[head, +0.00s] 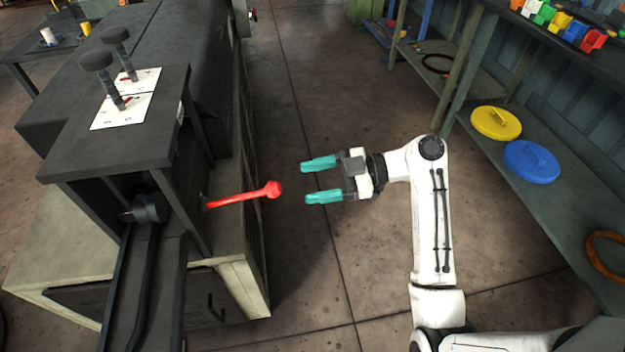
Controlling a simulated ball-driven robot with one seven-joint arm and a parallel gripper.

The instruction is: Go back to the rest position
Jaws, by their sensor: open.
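My gripper (306,182) has teal fingers that are spread apart with nothing between them. It points left in the middle of the head view, above the floor. A red handle (245,195) with a round knob sticks out of the side of the dark machine (125,160). Its knob lies a little to the left of my fingertips, with a visible gap. My white arm bends at an elbow to the right of the gripper.
Two black-knobbed levers (112,88) stand on the machine's top. On the right, a shelf (570,200) holds a yellow disc (496,122), a blue disc (531,161) and an orange ring (608,255). Colored blocks (560,24) lie on the upper shelf. Floor (330,70) is clear between machine and shelf.

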